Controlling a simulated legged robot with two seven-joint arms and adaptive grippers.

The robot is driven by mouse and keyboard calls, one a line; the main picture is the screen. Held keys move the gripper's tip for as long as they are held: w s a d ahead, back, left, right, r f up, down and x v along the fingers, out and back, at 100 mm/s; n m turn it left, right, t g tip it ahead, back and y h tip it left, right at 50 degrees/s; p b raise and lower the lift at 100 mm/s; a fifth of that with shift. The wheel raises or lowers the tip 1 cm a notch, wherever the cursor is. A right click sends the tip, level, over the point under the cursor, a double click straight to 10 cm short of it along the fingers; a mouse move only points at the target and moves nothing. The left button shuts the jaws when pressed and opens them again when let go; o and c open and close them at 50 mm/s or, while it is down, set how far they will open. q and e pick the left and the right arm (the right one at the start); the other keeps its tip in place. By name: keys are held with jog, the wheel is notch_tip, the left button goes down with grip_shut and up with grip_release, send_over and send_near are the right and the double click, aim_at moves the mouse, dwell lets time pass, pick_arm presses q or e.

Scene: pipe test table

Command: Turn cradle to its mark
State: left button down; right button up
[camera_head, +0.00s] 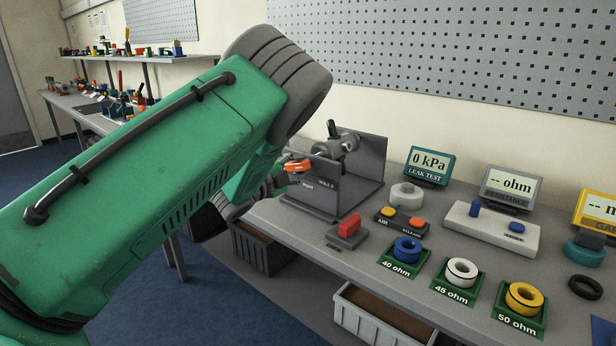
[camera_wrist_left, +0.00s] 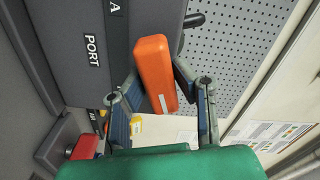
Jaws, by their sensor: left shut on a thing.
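The grey cradle (camera_head: 371,193) stands at the far left end of the bench, a bracket with upright walls and a metal pipe fitting (camera_head: 345,143) held between them. An orange handle (camera_head: 297,165) shows at its left side. In the left wrist view, the orange handle (camera_wrist_left: 154,66) lies between the two fingers of my left gripper (camera_wrist_left: 156,80), which is shut on it. The wall labelled PORT (camera_wrist_left: 85,50) is close beside it. In the head view my green arm hides most of the gripper. I cannot see the cradle's mark. My right gripper is not in view.
A red block (camera_head: 349,226) and a box with yellow and orange buttons (camera_head: 402,221) sit right of the cradle. Blue, white and yellow rings (camera_head: 461,271) lie on green pads along the front edge. Leak test (camera_head: 429,165) and resistance displays stand behind. A pegboard wall (camera_head: 460,60) backs the bench.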

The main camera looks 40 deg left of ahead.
pick_arm(q)
jog(key=shift+d+f+m+b, duration=0.3)
jog(key=shift+m+b, duration=0.1)
jog(key=shift+m, duration=0.5)
jog(key=shift+a+f+m+b, duration=0.15)
jog(key=shift+m+b, duration=0.3)
jog(key=shift+m, duration=0.25)
jog(key=shift+s+m, duration=0.1)
jog(key=shift+m, duration=0.2)
jog(key=shift+f, duration=0.1)
jog(key=c, duration=1.3)
grip_release()
jog(key=shift+s+r, duration=0.1)
jog(key=shift+r, duration=0.25)
jog(key=shift+s, duration=0.1)
jog(key=s, duration=1.1)
jog(key=shift+s+a+f, duration=0.1)
jog(key=shift+s+a, duration=0.25)
